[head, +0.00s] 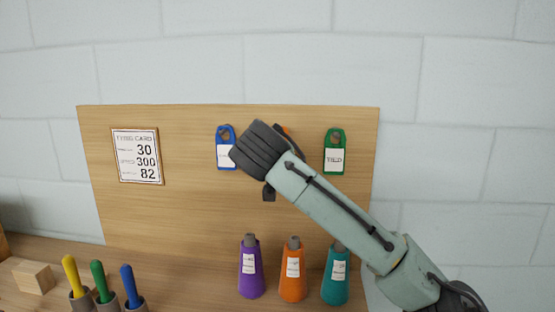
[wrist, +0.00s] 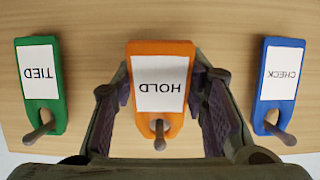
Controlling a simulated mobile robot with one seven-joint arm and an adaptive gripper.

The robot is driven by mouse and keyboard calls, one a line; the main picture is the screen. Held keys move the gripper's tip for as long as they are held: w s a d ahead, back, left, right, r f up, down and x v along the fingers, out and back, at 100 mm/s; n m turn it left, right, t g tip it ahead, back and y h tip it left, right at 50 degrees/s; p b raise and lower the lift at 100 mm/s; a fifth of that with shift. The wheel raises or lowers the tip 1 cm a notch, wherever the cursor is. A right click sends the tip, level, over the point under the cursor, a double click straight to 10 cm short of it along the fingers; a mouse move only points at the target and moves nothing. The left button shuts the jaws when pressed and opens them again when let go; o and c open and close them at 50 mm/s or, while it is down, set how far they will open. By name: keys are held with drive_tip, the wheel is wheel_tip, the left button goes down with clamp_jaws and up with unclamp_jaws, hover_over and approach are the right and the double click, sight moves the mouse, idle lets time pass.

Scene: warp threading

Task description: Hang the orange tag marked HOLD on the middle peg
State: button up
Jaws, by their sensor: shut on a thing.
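The orange tag marked HOLD (wrist: 160,50) is between my gripper's fingers (wrist: 161,100) in the wrist view, where it appears upside down. My gripper is shut on the tag's sides. The middle peg (wrist: 158,132) shows at the tag's hole and appears to pass through it. In the head view my gripper (head: 268,190) is in front of the board, and only a sliver of the orange tag (head: 287,130) shows behind it. The tag's lower part and the middle peg are hidden there.
A blue CHECK tag (head: 226,148) and a green TIED tag (head: 334,152) hang on pegs either side on the wooden board (head: 190,215). Purple (head: 251,275), orange (head: 292,280) and teal (head: 336,285) cones stand below. A card (head: 137,155) is at left.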

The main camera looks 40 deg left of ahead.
idle(0.4)
drive_tip(key=o, duration=1)
drive_tip(key=v, duration=1.2)
